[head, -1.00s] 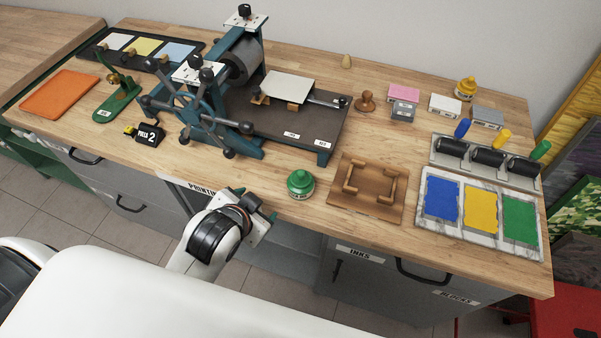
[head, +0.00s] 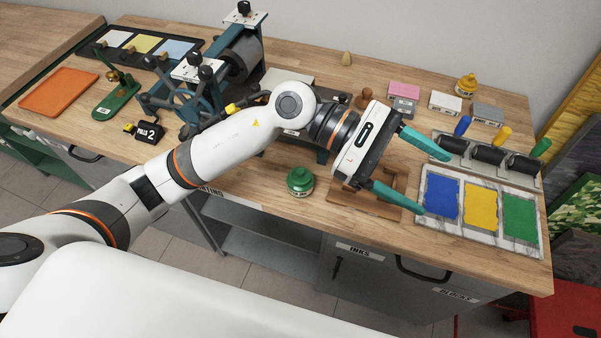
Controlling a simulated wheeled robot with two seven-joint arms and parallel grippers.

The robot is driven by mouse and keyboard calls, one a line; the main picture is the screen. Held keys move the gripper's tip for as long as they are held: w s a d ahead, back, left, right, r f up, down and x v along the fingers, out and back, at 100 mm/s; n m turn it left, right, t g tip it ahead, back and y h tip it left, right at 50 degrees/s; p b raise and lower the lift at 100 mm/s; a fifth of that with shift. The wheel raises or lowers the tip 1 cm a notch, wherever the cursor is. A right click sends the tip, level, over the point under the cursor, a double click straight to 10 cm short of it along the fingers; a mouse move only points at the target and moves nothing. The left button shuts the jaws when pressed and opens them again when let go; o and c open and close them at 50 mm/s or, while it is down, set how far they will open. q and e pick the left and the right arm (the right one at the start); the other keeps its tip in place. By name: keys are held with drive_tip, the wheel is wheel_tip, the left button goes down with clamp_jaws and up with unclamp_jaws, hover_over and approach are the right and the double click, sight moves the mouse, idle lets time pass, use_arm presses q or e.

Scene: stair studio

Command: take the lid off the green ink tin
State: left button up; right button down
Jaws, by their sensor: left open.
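The green ink tin (head: 300,187) stands upright on the wooden bench near its front edge. Its green lid with a knob (head: 300,178) is on it. My left arm reaches in from the left, passing behind the tin in the picture. My left gripper (head: 434,183) has teal fingers spread wide and is empty. It is to the right of the tin, well apart from it, above the area between the wooden jig and the ink slab. My right gripper is not in view.
The wooden jig (head: 345,199) is partly hidden under my gripper. The marble slab (head: 463,229) with blue, yellow and green ink lies at the right, with several rollers (head: 488,155) behind it. The press (head: 215,80) is at the back left. Bench around the tin is clear.

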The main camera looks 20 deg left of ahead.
use_arm(q)
drive_tip(key=w+a+f+m+y, duration=0.2)
drive_tip(key=a+f+m+y, duration=0.1)
drive_tip(key=f+y, duration=0.2)
drive_tip(key=m+t+y+p, duration=0.2)
drive_tip(key=m+t+y, duration=0.1)
drive_tip(key=y, duration=0.8)
hover_over(300, 168)
wheel_tip(300, 168, down, 9)
drive_tip(key=shift+f, duration=0.15)
wheel_tip(300, 168, down, 5)
drive_tip(key=p, duration=0.2)
drive_tip(key=shift+s+p, duration=0.1)
drive_tip(key=shift+p, duration=0.2)
drive_tip(key=shift+f, duration=0.2)
drive_tip(key=c, duration=1)
